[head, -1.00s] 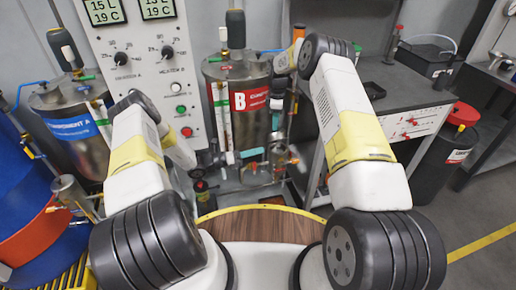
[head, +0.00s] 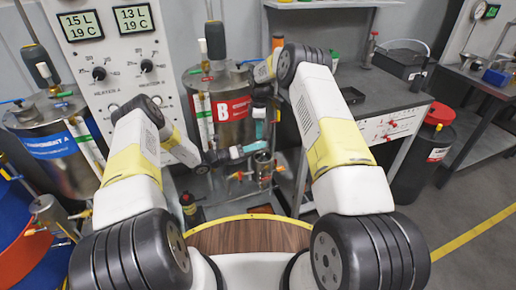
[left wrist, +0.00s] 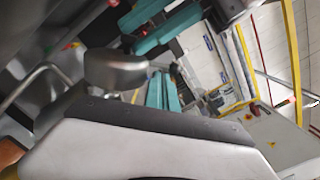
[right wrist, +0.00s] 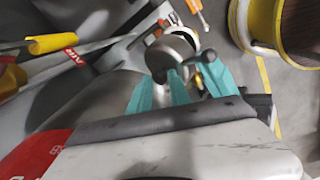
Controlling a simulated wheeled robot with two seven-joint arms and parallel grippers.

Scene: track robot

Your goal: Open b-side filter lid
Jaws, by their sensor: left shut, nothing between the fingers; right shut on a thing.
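The B-side tank (head: 232,108) is a steel drum with a red B label. A small metal filter cup (head: 263,165) stands low in front of it among pipes and valves. My right gripper (head: 259,130) points down just above the cup. In the right wrist view its teal fingers (right wrist: 160,82) are closed at a dark knob by a silver round filter part (right wrist: 176,48); the lid's exact state is unclear. My left gripper (head: 256,147) is shut and empty beside the cup. Its teal fingers (left wrist: 162,90) are near a rounded grey metal piece (left wrist: 113,69).
Tank A (head: 58,145) and the heater panel (head: 120,65) stand to the left. A grey workbench (head: 385,115) and a black bin with a red top (head: 420,155) stand on the right. Grey floor (head: 455,205) is free at the right.

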